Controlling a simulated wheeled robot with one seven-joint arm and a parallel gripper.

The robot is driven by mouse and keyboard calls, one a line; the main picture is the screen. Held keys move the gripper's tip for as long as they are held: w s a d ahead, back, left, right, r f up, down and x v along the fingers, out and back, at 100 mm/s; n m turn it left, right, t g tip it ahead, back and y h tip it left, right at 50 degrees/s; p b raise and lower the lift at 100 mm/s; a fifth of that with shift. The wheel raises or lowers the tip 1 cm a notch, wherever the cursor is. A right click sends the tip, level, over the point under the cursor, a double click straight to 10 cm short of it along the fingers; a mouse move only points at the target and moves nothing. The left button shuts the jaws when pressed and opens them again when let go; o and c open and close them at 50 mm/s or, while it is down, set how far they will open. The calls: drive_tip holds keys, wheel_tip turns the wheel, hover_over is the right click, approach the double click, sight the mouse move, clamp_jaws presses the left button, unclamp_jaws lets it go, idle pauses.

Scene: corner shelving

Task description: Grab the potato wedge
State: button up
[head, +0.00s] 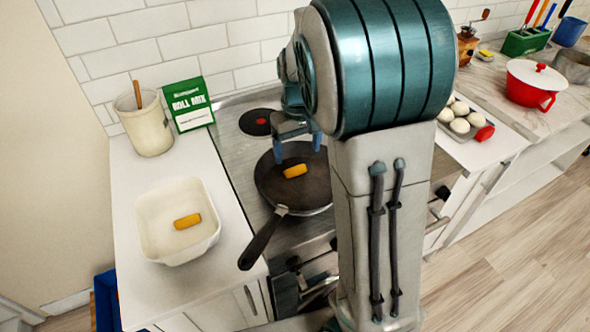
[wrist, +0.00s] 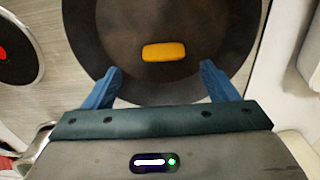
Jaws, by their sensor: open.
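A golden potato wedge (head: 295,171) lies in the dark frying pan (head: 270,190) on the stove. A second, similar wedge (head: 187,221) lies in a white square dish (head: 150,242) on the left counter. My gripper (head: 300,148) is over the pan, with its blue fingers pointing down. In the wrist view my gripper (wrist: 160,80) is open and empty, and the pan's wedge (wrist: 164,51) lies beyond the fingertips, roughly centred between them. I cannot tell the exact height of the fingertips above the pan.
A crock (head: 147,125) and a green roll mix box (head: 188,105) stand at the back left. The pan handle (head: 262,240) points toward the front left. A tray of eggs (head: 461,118) and a red pot (head: 533,88) are on the right counter.

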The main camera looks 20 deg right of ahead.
sight(295, 167)
drive_tip(key=shift+w+a+f+p, duration=0.1)
drive_tip(key=shift+a+f+p, duration=0.1)
drive_tip(key=shift+f, duration=1.35)
drive_tip(key=shift+w+a+f+p, duration=0.1)
drive_tip(key=shift+f+p, duration=0.1)
drive_tip(key=shift+f, duration=1.3)
drive_tip(key=c, duration=1.1)
